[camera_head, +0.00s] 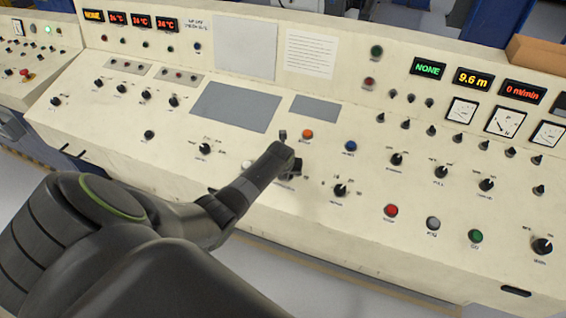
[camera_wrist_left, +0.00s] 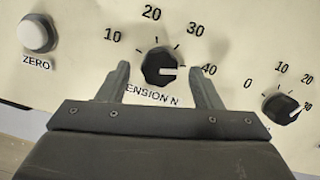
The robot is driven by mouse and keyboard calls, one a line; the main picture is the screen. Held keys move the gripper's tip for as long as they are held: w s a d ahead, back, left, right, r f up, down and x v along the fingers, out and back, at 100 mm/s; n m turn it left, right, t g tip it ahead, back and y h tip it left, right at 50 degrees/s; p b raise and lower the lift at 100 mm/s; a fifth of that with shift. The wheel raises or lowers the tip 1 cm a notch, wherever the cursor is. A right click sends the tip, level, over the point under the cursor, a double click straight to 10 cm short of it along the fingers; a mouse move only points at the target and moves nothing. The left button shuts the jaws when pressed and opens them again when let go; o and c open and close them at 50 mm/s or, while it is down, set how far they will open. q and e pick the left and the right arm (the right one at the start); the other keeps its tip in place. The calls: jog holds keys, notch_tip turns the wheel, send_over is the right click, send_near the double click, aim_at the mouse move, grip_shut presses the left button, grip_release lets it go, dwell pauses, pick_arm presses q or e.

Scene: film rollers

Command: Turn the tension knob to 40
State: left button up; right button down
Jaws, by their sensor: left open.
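The tension knob (camera_wrist_left: 159,67) is round and black with a white pointer line, on the cream panel in the left wrist view. Its scale shows 10, 20, 30 and 40. My left gripper (camera_wrist_left: 159,72) is open, one finger to each side of the knob, with visible gaps between fingers and knob. In the head view my left gripper (camera_head: 289,150) is over the console's middle and hides the knob. My right gripper is not in view.
A white ZERO button (camera_wrist_left: 37,35) is left of the knob. Another black knob (camera_wrist_left: 281,107) with its own scale is to the right; it also shows in the head view (camera_head: 340,190). Orange (camera_head: 307,134) and blue (camera_head: 351,145) buttons are close by on the sloped console.

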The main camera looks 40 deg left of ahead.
pick_arm(q)
jog(key=shift+s+d+r, duration=0.1)
jog(key=shift+s+r, duration=0.25)
jog(key=shift+r, duration=0.3)
jog(key=b+v, duration=0.2)
jog(key=v, duration=1.3)
